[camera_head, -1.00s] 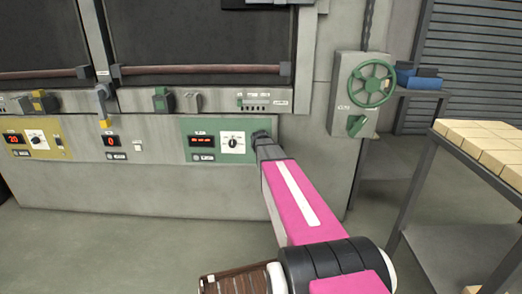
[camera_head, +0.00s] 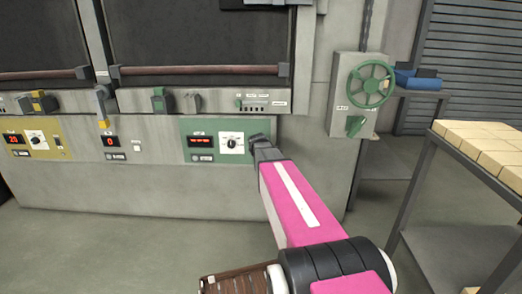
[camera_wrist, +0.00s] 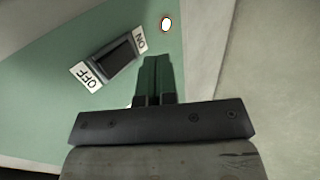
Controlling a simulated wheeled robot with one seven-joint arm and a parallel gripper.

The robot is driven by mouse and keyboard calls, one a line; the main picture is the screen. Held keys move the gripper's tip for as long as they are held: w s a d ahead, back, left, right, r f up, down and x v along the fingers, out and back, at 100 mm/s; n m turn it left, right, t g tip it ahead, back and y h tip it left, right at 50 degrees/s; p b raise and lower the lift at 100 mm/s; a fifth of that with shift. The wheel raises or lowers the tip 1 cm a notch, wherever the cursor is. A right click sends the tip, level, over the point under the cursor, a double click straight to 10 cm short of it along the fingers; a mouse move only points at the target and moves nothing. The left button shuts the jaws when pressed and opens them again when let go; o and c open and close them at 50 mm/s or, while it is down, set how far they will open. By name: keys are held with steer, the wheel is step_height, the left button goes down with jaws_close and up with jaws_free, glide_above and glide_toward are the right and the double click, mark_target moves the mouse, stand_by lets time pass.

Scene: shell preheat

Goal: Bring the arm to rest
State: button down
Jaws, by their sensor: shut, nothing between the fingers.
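My gripper (camera_head: 257,141) is at the right edge of the green control panel (camera_head: 198,126) on the grey machine. My pink arm reaches up to it from the lower right. In the wrist view the two dark fingers (camera_wrist: 153,82) are together with nothing between them. They point at the green panel (camera_wrist: 60,125), just right of a dark switch (camera_wrist: 114,60) labelled OFF and ON. I cannot tell whether they touch the panel. A round lamp (camera_wrist: 167,24) with a bright centre and red rim sits above. In the head view my gripper hides the switch.
A red display (camera_head: 201,141) and a knob (camera_head: 232,145) are left of my gripper. A green handwheel (camera_head: 371,85) stands out to the right. A rack (camera_head: 404,205) with pale blocks (camera_head: 492,143) is at far right. The floor (camera_head: 130,245) in front of the machine is clear.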

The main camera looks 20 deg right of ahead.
steer(key=s+a+r, duration=0.3)
steer(key=s+r, duration=0.1)
steer(key=s, duration=0.4)
steer(key=s+a+f+m+g+y, duration=0.1)
steer(key=s+a+f+m+g, duration=0.3)
steer(key=s+f+m, duration=0.3)
steer(key=s+a+f+m+g+y, duration=0.2)
steer(key=s+a+f+m+g, duration=0.2)
steer(key=s, duration=1.1)
step_height(320, 180, down, 4)
steer(key=m, duration=0.3)
steer(key=shift+a+g, duration=0.3)
steer(key=shift+a, duration=0.1)
